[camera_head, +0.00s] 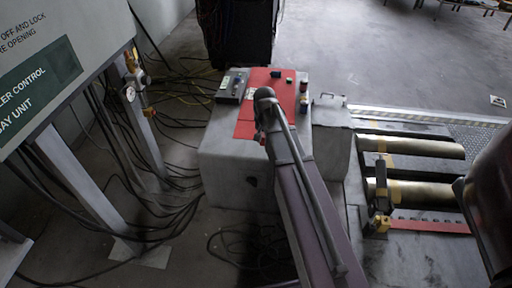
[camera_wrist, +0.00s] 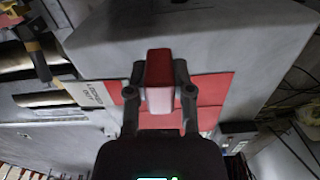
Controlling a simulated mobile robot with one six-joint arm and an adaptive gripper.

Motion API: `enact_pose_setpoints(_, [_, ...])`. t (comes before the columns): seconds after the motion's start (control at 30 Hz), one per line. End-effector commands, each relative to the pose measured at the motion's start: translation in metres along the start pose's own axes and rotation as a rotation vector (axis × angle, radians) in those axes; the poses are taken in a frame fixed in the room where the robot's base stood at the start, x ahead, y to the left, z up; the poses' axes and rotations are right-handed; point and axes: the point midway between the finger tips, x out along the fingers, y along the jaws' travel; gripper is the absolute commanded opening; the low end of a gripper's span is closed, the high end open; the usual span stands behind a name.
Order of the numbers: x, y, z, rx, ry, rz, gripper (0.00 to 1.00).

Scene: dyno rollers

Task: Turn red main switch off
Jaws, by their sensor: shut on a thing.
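The red main switch shows in the wrist view as a block-shaped red handle (camera_wrist: 160,68) with a paler, pinkish-white face below it. It stands in front of a red panel (camera_wrist: 212,88) on a grey cabinet. My gripper (camera_wrist: 160,88) has one finger on each side of the handle and is shut on it. The handle lies lengthwise up and down in the wrist picture. In the head view my arm reaches to the grey cabinet (camera_head: 225,165) with the red panel (camera_head: 244,128) on top. My arm hides most of the switch there.
A small grey control box (camera_head: 233,86) and several small knobs sit on the cabinet top. Metal rollers (camera_head: 410,147) are at the right. A sign board (camera_head: 60,60) and loose cables (camera_head: 175,200) are at the left.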

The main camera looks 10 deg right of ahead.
Motion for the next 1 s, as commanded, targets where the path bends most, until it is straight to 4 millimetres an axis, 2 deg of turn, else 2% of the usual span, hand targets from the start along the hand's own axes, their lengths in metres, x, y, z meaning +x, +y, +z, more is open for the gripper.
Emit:
enact_pose_setpoints(0.03, [0.017,0.003,0.008,-0.009,0.0,0.0,0.0])
enact_pose_setpoints(0.1, [0.028,0.005,0.015,-0.023,0.0,0.0,0.0])
enact_pose_setpoints(0.4, [0.059,0.013,0.037,-0.067,0.0,0.0,0.0])
enact_pose_setpoints(1.0, [0.062,0.014,0.038,-0.075,0.0,0.0,0.0])
